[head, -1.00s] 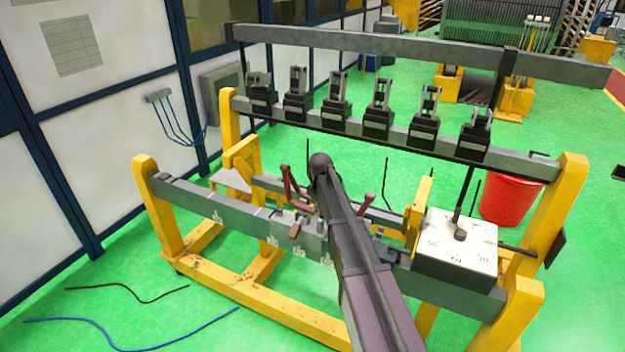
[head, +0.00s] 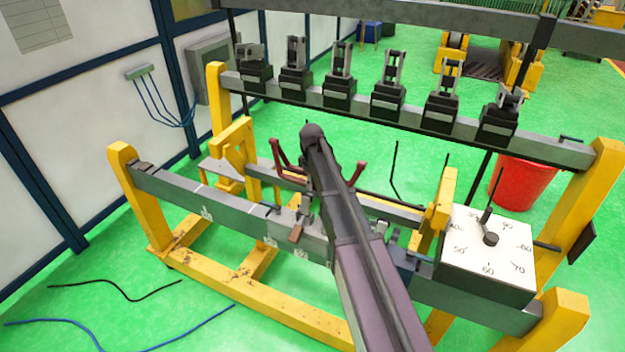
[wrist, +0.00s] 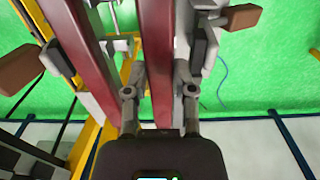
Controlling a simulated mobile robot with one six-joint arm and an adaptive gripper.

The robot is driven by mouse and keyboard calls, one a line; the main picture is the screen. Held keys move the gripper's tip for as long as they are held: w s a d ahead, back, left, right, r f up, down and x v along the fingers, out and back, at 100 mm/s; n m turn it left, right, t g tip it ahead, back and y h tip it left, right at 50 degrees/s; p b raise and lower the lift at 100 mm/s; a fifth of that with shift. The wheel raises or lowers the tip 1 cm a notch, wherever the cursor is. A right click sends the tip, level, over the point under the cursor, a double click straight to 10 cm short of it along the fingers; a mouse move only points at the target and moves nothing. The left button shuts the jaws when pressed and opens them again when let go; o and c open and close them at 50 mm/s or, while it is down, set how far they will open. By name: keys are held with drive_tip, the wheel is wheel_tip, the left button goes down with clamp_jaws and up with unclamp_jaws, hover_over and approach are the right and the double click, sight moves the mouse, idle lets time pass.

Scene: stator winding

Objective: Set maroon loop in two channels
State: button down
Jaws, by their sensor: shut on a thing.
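The maroon loop (head: 276,156) shows in the head view on both sides of my dark arm, above the fixture. Its right part (head: 387,172) rises beyond the arm; its middle is hidden. In the wrist view, one maroon bar (wrist: 157,50) runs between the fingers of my gripper (wrist: 160,95), which is shut on it. A second maroon bar (wrist: 80,45) runs to the left. Grey clamp parts (wrist: 190,35) stand beside the bars. In the head view my fingers are hidden behind the arm. I cannot tell whether the loop lies in any channel.
A grey front rail (head: 170,190) spans the yellow frame (head: 135,195). A brown handle (head: 295,235) sits on it. A white dial box (head: 470,262) stands right. Several black clamps (head: 388,97) line the back rail. A red bucket (head: 520,185) stands behind.

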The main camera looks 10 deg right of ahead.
drive_tip(key=shift+w+d+f, duration=0.1)
drive_tip(key=shift+w+f, duration=0.25)
drive_tip(key=shift+w, duration=0.15)
drive_tip(key=shift+d+r, duration=0.1)
drive_tip(key=shift+d, duration=0.05)
drive_tip(key=shift+w, duration=0.1)
drive_tip(key=shift+f+b, duration=0.2)
drive_tip(key=shift+b, duration=0.15)
drive_tip(key=shift+f+b, duration=2.25)
drive_tip(key=shift+f, duration=0.05)
drive_tip(key=shift+f+b, duration=0.55)
drive_tip(key=shift+b, duration=0.05)
drive_tip(key=shift+f+b, duration=0.35)
